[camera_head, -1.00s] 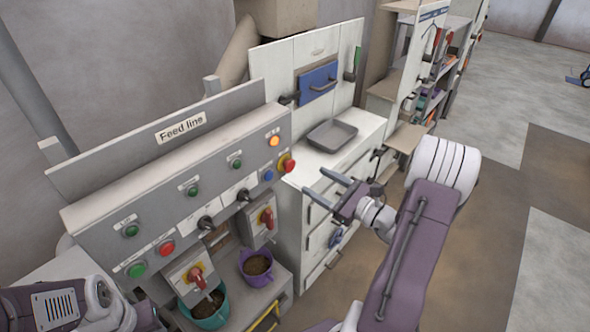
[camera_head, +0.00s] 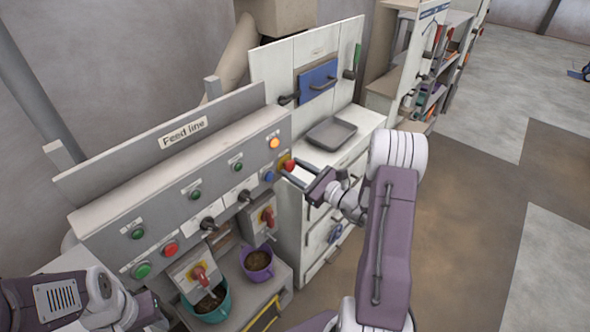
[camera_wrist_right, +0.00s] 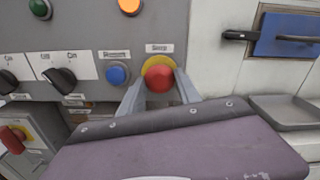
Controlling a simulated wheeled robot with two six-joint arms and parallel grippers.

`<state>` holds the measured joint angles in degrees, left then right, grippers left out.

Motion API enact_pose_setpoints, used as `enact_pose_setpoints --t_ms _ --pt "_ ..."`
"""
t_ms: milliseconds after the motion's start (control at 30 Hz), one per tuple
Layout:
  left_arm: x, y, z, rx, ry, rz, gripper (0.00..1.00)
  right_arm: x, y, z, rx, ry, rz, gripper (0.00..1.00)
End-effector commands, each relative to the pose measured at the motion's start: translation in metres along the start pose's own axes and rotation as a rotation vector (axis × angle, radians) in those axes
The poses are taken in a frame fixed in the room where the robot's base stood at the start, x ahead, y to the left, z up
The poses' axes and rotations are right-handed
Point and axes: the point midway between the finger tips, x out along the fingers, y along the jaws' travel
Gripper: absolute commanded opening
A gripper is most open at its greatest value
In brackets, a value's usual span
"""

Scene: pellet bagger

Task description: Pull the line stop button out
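The line stop button is a red mushroom knob on a yellow collar, at the right end of the grey Feed line panel. It shows in the head view (camera_head: 289,165) and, under a small label, in the right wrist view (camera_wrist_right: 159,78). My right gripper (camera_head: 288,172) is open, its fingertips at the button. In the wrist view its two fingers (camera_wrist_right: 160,84) stand on either side of the red knob, with a gap to each side; whether they touch it I cannot tell. My left arm is at the lower left; its gripper fingers are outside the picture.
A blue button (camera_wrist_right: 117,75) sits left of the stop button, and an orange lamp (camera_wrist_right: 130,6) above it. Black rotary switches (camera_wrist_right: 62,79) are further left. A grey tray (camera_head: 332,134) lies on the white cabinet to the right.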

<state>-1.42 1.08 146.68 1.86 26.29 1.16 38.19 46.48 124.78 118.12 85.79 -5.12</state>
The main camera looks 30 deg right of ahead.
Motion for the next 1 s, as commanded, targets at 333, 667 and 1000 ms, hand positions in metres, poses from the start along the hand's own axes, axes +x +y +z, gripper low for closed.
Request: enact_pose_setpoints --t_ms 333,667,1000 --pt "0.012 0.0 0.001 0.0 0.0 0.0 0.36 -0.011 -0.001 -0.003 -0.003 -0.002 -0.004 0.0" --pt "0.009 0.0 0.001 0.0 0.0 0.0 0.36 -0.012 0.0 0.001 -0.001 -0.001 -0.001 0.62" --pt "0.012 0.0 0.001 0.0 0.0 0.0 0.36 -0.016 0.0 -0.001 -0.001 -0.001 -0.001 0.62"
